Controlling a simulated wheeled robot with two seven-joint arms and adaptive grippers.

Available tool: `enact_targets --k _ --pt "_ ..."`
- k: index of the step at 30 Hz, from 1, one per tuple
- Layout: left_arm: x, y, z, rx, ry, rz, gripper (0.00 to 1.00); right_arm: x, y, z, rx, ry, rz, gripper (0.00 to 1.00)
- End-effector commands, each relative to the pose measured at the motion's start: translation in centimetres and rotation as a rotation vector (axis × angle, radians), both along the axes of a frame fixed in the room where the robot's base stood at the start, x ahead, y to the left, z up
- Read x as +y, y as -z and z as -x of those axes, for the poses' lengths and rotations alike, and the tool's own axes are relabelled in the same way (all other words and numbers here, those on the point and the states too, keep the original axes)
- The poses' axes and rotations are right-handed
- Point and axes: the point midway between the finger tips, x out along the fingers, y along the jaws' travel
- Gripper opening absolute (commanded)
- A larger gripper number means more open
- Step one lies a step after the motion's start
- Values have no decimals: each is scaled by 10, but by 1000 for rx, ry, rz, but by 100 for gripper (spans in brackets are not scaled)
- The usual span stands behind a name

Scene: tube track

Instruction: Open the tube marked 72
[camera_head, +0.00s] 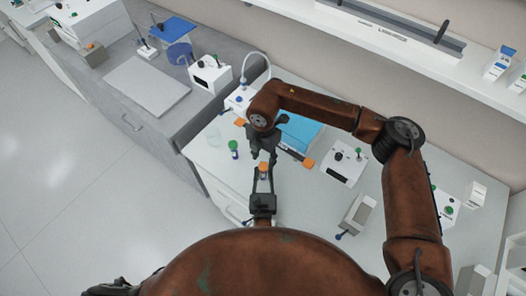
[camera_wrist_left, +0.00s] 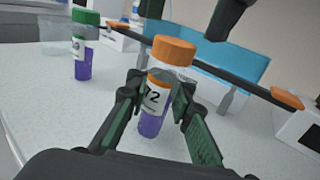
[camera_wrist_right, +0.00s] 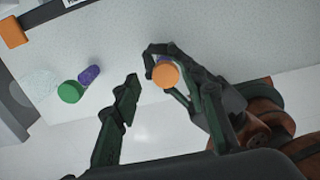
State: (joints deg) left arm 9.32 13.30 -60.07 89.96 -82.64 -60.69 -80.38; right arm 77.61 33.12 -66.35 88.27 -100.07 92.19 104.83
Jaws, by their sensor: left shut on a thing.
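The tube with an orange cap and purple contents (camera_wrist_left: 155,105) is between the fingers of my left gripper (camera_wrist_left: 160,88), which is shut on its body. Its label shows a 2, with the digit before it partly hidden by a finger. The orange cap (camera_wrist_left: 173,50) is on the tube and clear above the fingers. It also shows in the head view (camera_head: 263,167) and the right wrist view (camera_wrist_right: 166,75). My right gripper (camera_head: 262,152) points down just above the cap, its fingers open and apart. I cannot tell whether the tube touches the table.
A green-capped tube (camera_head: 233,148) stands on the white table to the left, near a clear beaker (camera_head: 214,135). A white device (camera_head: 344,162) is to the right.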

Motion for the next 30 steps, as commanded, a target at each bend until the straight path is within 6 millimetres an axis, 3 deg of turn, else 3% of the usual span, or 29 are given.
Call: enact_targets --k 6,17,30 --pt "0 0 0 0 0 0 0 0 22 0 0 -1 0 39" --pt "0 0 0 0 0 0 0 0 26 -1 -1 -1 0 39" --pt "-2 -1 1 -1 4 0 0 1 26 -2 -4 -1 -3 9"
